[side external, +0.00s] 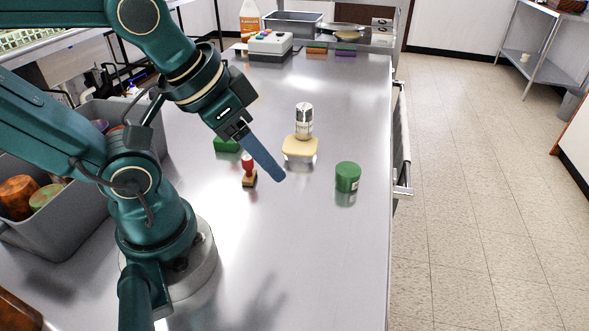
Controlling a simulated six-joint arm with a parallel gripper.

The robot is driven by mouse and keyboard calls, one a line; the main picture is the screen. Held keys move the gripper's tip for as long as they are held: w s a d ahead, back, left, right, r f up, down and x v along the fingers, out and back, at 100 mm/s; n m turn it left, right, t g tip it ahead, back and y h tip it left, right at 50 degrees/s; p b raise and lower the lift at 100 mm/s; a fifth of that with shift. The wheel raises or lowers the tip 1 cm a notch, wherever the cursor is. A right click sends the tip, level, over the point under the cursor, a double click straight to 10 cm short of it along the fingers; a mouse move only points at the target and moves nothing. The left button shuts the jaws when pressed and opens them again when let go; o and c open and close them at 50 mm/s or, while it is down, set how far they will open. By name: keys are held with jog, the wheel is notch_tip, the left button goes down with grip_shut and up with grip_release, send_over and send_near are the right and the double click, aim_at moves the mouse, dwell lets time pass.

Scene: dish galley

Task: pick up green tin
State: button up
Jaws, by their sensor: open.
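The green tin (347,178) is a short round tin with a pale label patch on its side. It stands upright on the steel counter (330,260), near the right edge. My gripper (280,176) is open and empty, with its blue fingers angled down to the right. In the picture its tips are to the left of the tin, apart from it. The fingers are seen side-on, so the gap between them does not show.
A red-handled stamp (249,172) stands by the fingers. A green block (226,145) is partly hidden by my gripper. A grey bin (60,232) is at left. The front counter is clear.

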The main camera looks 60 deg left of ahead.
jog(key=shift+o, duration=0.3)
jog(key=o, duration=0.7)
